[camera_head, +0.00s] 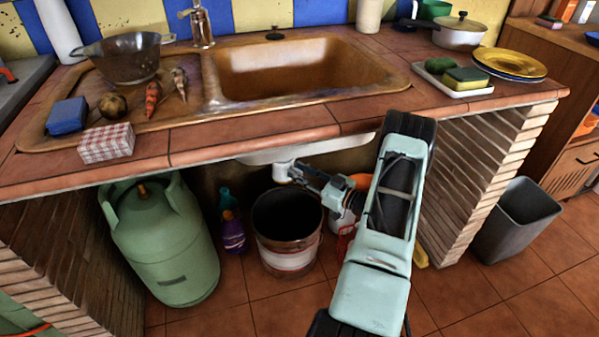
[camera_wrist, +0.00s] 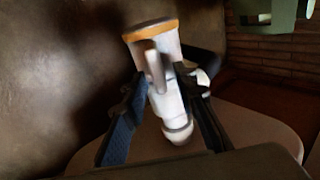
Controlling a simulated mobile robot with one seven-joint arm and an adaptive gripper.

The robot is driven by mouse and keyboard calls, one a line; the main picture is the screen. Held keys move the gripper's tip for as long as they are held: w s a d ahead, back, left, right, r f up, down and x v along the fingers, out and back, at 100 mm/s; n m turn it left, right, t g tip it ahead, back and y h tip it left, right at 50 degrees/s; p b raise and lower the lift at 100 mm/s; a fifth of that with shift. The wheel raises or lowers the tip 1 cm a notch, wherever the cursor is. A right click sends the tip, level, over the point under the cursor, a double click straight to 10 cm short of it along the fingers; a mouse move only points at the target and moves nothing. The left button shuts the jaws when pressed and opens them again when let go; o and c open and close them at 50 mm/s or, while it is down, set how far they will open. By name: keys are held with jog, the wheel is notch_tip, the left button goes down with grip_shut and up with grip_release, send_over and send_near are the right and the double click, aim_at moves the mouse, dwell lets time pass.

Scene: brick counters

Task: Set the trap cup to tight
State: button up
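The white trap cup (camera_head: 282,172) hangs under the sink, above the dark bucket. In the wrist view, a white fitting (camera_wrist: 170,102) with an orange-edged end and a raised rib stands between the two fingers of my gripper (camera_wrist: 163,92). In the head view, my gripper (camera_head: 297,174) reaches in from the right, with its fingertips at the cup. The fingers straddle the fitting. Blur hides whether both touch it. The setting of the cup cannot be read.
A brick pillar (camera_head: 470,190) stands right of my arm.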

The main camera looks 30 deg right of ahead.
jog(key=v, duration=1.2)
